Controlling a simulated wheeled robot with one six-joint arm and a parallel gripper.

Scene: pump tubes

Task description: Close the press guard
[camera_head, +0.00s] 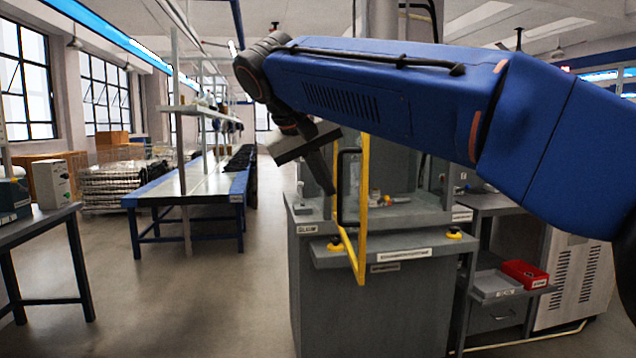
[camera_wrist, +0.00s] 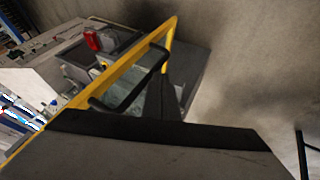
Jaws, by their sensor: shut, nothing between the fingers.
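The press guard is a yellow frame (camera_head: 363,200) with a clear panel and a black bar handle (camera_head: 341,190). It is seen nearly edge-on, swung out from the grey press (camera_head: 400,205), so it stands open. My gripper (camera_head: 328,188) is shut and empty, pointing down just left of the handle in the head view. In the wrist view the guard's yellow frame (camera_wrist: 130,62) slants across, with the handle (camera_wrist: 128,82) in front of it. My gripper's dark fingers (camera_wrist: 165,92) show beside the handle's end; I cannot tell whether they touch it.
The press base has yellow-ringed buttons (camera_head: 454,233) on its front ledge. A red bin (camera_head: 524,273) sits on a shelf to the right. A long blue-framed bench (camera_head: 190,190) stands at the left back. The floor left of the press is clear.

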